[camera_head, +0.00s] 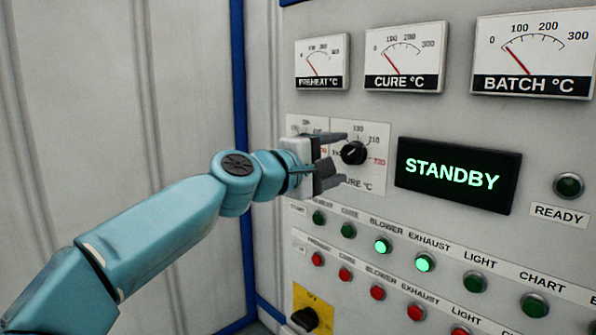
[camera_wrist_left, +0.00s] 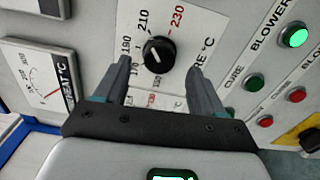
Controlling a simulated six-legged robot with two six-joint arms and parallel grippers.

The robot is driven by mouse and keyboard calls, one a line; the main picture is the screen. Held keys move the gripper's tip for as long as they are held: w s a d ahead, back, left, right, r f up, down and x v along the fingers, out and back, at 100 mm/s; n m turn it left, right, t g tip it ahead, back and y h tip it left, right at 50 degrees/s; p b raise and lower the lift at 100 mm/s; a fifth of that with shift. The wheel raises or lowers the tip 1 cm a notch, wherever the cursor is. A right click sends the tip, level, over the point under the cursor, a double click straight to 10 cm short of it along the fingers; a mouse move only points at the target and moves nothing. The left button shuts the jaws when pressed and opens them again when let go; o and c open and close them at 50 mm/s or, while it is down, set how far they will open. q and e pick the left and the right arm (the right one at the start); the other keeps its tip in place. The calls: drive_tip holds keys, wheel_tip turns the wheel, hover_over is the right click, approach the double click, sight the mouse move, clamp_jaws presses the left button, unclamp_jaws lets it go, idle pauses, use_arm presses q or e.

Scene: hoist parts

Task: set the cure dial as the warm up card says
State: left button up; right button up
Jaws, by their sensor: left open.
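The cure dial is a black round knob (camera_head: 354,152) on a white plate (camera_head: 374,182) with a printed scale; 230 is in red. In the left wrist view the knob (camera_wrist_left: 159,53) has a light pointer mark, and numbers 170, 190, 210 and 230 show around it. I cannot tell exactly which number the mark meets. My left gripper (camera_head: 344,158) is open in front of the plate. In the wrist view its fingers (camera_wrist_left: 159,66) stand to either side of the knob, apart from it. My right gripper is not in view. No warm up card shows.
A neighbouring dial plate (camera_head: 299,124) is partly hidden by my gripper. A STANDBY display (camera_head: 458,176) is to the right. Gauges, including the cure gauge (camera_head: 405,57), sit above. Rows of green and red buttons lie below; blower (camera_head: 383,246) and exhaust are lit. A yellow-plated switch (camera_head: 306,318) is lower left.

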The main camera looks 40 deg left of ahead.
use_arm(q)
drive_tip(key=s+a+b, duration=0.1)
drive_tip(key=s+b, duration=0.2)
drive_tip(key=s, duration=1.1)
